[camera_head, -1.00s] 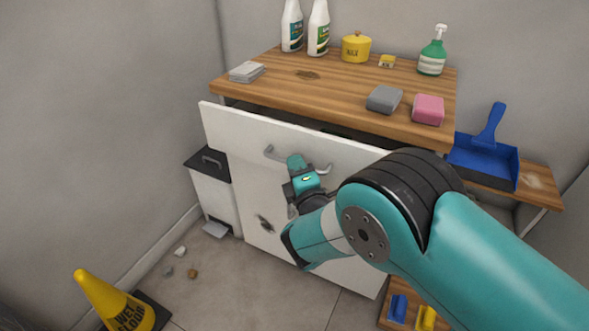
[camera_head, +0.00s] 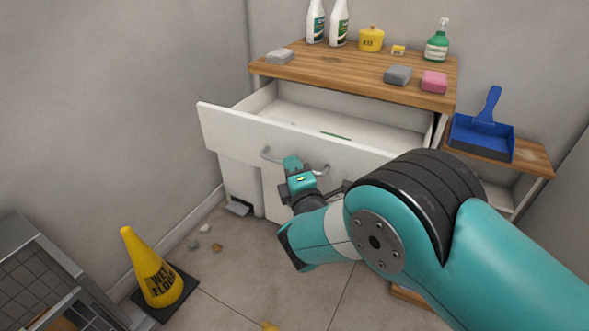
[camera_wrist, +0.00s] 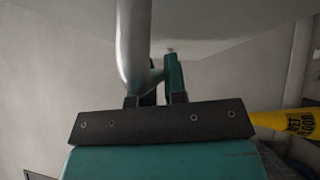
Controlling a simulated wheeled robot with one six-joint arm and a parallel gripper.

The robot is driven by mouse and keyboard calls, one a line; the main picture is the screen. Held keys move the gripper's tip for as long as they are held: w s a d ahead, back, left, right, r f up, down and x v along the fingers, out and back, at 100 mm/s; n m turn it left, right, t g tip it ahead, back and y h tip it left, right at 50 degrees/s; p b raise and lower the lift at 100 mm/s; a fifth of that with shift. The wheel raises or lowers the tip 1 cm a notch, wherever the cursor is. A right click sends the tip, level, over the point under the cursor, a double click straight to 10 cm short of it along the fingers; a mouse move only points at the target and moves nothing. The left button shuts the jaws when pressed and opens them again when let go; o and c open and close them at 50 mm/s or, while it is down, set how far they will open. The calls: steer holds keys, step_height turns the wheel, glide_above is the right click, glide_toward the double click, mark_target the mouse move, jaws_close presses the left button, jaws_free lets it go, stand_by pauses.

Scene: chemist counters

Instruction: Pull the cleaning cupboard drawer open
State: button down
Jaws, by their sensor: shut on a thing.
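The white cupboard drawer (camera_head: 280,133) stands well out from under the wooden top in the head view. Its inside shows pale and mostly bare, with a thin green thing (camera_head: 335,136) on its floor. In the wrist view the handle (camera_wrist: 133,45) runs up close to the teal fingers (camera_wrist: 160,82). Part of the handle is hidden behind my gripper.
Bottles, a yellow tin (camera_head: 371,40), a grey sponge (camera_head: 398,75) and a pink sponge (camera_head: 434,82) stand on the wooden top (camera_head: 320,68). A blue dustpan (camera_head: 483,135) lies on the right shelf. A yellow wet-floor cone (camera_head: 155,272) stands on the floor at left.

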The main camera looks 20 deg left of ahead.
steer(key=shift+s, duration=0.1)
stand_by(0.3)
steer(key=c, duration=1.2)
jaws_free()
steer(key=shift+o, duration=0.2)
steer(key=b+v, duration=1.7)
steer(key=b, duration=0.5)
steer(key=shift+d+b, duration=0.2)
steer(key=shift+b, duration=0.1)
